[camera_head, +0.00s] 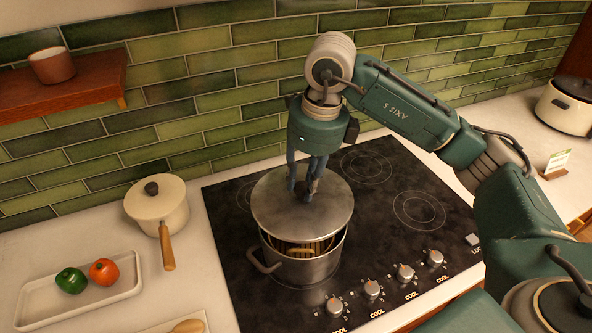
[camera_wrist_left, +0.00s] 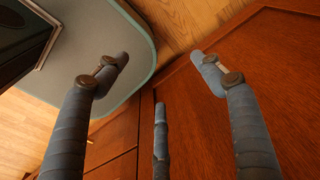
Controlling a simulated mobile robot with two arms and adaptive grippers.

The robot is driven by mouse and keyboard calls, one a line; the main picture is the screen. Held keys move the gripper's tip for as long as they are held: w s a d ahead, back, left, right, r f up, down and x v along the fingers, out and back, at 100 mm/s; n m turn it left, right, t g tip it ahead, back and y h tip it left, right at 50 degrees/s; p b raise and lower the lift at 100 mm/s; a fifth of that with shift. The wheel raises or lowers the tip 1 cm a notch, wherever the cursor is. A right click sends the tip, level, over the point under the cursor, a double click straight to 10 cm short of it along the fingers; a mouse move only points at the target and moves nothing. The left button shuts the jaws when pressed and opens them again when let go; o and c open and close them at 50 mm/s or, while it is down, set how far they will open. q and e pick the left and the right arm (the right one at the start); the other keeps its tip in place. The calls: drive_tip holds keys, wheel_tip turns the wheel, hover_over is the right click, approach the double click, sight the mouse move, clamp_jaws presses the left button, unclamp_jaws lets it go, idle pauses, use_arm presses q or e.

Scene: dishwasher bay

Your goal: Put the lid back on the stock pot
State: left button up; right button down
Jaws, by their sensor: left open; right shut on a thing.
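The steel stock pot (camera_head: 312,270) stands on the front left part of the black hob in the head view. Its round metal lid (camera_head: 328,210) is above it, covering the back of the opening. The front of the opening is uncovered and shows something yellowish inside. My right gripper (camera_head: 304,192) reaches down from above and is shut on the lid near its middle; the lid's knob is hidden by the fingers. My left gripper (camera_wrist_left: 163,72) shows only in the left wrist view, open and empty, with its fingers spread in front of reddish wooden panels (camera_wrist_left: 285,75).
A cream saucepan (camera_head: 158,208) with a wooden handle stands left of the hob (camera_head: 232,270). A white tray (camera_head: 45,302) holds a green and a red vegetable. Control knobs line the hob's front. A cream cooker (camera_head: 565,110) stands at the far right. The hob's right side is clear.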

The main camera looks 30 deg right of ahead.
sight(304, 202)
drive_tip(key=shift+s+f+b, duration=0.5)
drive_tip(key=shift+s+f, duration=0.05)
drive_tip(key=shift+f, duration=0.15)
drive_tip(key=shift+w+f+b, duration=0.2)
drive_tip(key=shift+f+b, duration=0.05)
drive_tip(key=shift+f, duration=0.25)
drive_tip(key=shift+w+f+b, duration=0.15)
drive_tip(key=shift+f+b, duration=0.05)
drive_tip(key=shift+f, duration=0.25)
wheel_tip(304, 202, down, 2)
drive_tip(key=shift+f+b, duration=0.15)
drive_tip(key=shift+b, duration=0.8)
drive_tip(key=shift+f, duration=0.15)
use_arm(q)
drive_tip(key=s+f, duration=0.4)
drive_tip(key=shift+a+f, duration=0.2)
drive_tip(key=shift+f, duration=0.05)
drive_tip(key=shift+w, duration=0.15)
drive_tip(key=shift+w+f+b, duration=0.1)
drive_tip(key=shift+w+b, duration=0.25)
drive_tip(key=shift+w, duration=0.1)
drive_tip(key=shift+s+f, duration=0.2)
